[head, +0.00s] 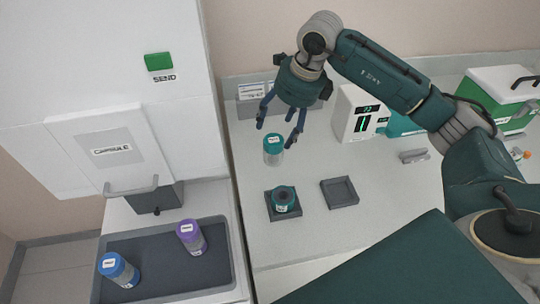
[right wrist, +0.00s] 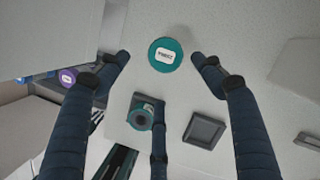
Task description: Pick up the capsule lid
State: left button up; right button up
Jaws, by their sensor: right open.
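A clear cylinder with a labelled teal cap (head: 273,142), which looks like the capsule lid, stands upright on the counter. In the right wrist view, its round teal top (right wrist: 166,54) shows between the two upper fingertips. A teal capsule part with a dark round opening (head: 284,199) stands in a square dark holder behind one finger in the right wrist view (right wrist: 140,117). My right gripper (head: 281,124) is open and empty, above the capped cylinder, its fingers spread and apart from it. My left gripper is not in view.
An empty square holder (head: 340,192) lies right of the capsule part. A grey tray (head: 165,284) with a blue-capped tube (head: 118,270) and a purple-capped tube (head: 191,237) is at lower left. A white device (head: 354,112) stands at the back. The counter's middle is free.

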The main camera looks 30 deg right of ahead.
aim_at(276, 142)
jog(key=shift+w+d+f, duration=0.15)
jog(key=shift+d+f, duration=0.1)
jog(key=shift+f, duration=0.6)
jog(key=p+x, duration=0.1)
jog(key=x, duration=0.3)
jog(key=shift+f, duration=0.15)
jog(key=shift+w+f+p, duration=0.2)
jog(key=shift+f+p, duration=0.4)
jog(key=shift+p, duration=0.1)
jog(key=p+x, duration=0.2)
jog(key=x, duration=0.1)
jog(key=shift+w+d+f, duration=0.1)
jog(key=shift+d+f, duration=0.05)
jog(key=shift+f, duration=0.15)
jog(key=shift+w+f, duration=0.1)
jog(key=shift+f, duration=0.3)
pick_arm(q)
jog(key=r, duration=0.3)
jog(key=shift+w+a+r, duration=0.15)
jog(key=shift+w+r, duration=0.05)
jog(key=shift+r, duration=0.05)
pick_arm(e)
jog(key=shift+c, duration=0.5)
jog(key=c, duration=1.1)
